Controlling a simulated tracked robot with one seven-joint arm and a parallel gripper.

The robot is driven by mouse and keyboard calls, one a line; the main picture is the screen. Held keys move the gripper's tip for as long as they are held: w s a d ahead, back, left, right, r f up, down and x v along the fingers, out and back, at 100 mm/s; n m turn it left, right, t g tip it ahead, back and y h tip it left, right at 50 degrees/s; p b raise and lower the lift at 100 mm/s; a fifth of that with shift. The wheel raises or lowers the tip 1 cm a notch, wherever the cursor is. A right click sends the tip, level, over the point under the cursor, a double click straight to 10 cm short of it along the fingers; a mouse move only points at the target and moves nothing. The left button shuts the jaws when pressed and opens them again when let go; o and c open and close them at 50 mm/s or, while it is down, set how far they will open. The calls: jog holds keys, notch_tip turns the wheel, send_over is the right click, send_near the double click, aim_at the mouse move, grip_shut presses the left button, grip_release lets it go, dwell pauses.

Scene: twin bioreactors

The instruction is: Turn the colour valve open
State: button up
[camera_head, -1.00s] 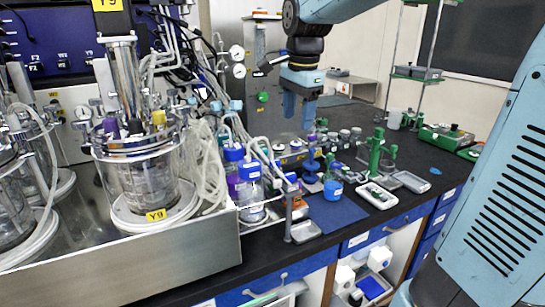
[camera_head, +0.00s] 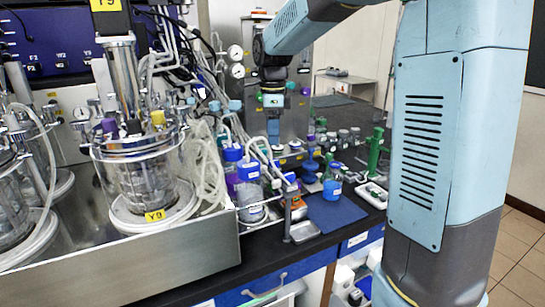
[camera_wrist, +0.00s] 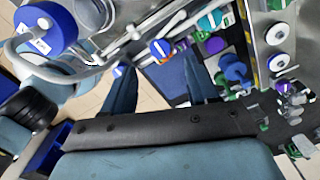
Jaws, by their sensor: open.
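I cannot tell which part is the colour valve; its handle is not clearly visible. In the head view, my gripper (camera_head: 273,132) points down above the far part of the bench, behind the blue-capped bottles (camera_head: 248,170). In the wrist view, my gripper (camera_wrist: 160,86) has its two blue fingers spread apart with nothing held between them. A small blue part with an orange ring (camera_wrist: 160,49) shows beyond the gap, beside the tubing. A purple cap (camera_wrist: 214,45) and a blue round-topped stand (camera_wrist: 235,69) lie to the right of the fingers.
A glass bioreactor (camera_head: 142,180) stands on a steel platform (camera_head: 190,260) at left, with coiled clear tubing (camera_head: 207,170) beside it. A blue mat (camera_head: 335,213), a small blue bottle (camera_head: 332,186) and green stands (camera_head: 375,150) are on the black bench. My arm hides the right part.

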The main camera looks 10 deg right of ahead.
aim_at(273, 160)
notch_tip(273, 160, down, 8)
dwell(0.4)
jog(key=c, duration=1)
